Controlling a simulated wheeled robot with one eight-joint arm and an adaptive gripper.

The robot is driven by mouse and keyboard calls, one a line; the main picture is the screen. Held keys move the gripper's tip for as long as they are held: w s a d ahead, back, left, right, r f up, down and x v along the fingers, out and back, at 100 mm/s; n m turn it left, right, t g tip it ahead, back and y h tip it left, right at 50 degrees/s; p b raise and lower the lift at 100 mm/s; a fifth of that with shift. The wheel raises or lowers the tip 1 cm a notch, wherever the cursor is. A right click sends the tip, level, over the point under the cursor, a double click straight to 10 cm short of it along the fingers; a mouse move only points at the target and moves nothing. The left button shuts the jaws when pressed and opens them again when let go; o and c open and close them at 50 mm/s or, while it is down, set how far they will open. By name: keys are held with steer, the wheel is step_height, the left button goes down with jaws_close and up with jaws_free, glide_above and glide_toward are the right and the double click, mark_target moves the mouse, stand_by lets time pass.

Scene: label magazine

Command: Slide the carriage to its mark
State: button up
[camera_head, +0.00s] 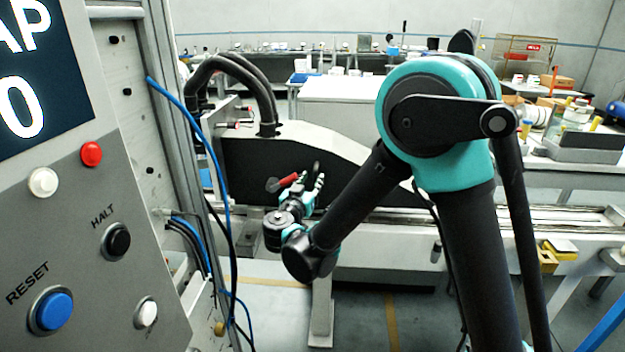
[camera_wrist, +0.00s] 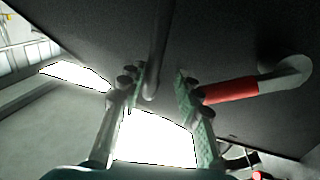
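A large dark panel under a pale curved housing (camera_head: 300,135) stands beyond my arm; I take the dark panel (camera_head: 260,165) to be part of the machine with the carriage, but cannot tell the carriage's outline or mark. My gripper (camera_head: 308,186) is in front of this panel. In the wrist view my gripper (camera_wrist: 158,92) has its two green-padded fingers apart. A grey rounded post (camera_wrist: 155,60) shows between the fingertips; I cannot tell whether either finger touches it. A red-sleeved bent handle (camera_wrist: 230,91) lies just right of the right finger; it also shows in the head view (camera_head: 288,180).
A control panel with a blue reset button (camera_head: 52,311) and a red button (camera_head: 91,154) stands close at left, with blue cables (camera_head: 190,120) hanging beside it. A pale rail (camera_head: 540,216) runs to the right. Benches with clutter stand behind.

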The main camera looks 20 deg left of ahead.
steer(key=s, duration=1.1)
steer(key=shift+d, duration=0.3)
steer(key=s+f, duration=0.2)
steer(key=s, duration=0.3)
steer(key=w, duration=1.7)
steer(key=shift+w+d, duration=0.15)
steer(key=shift+w, duration=0.05)
steer(key=shift+c, duration=0.4)
jaws_close()
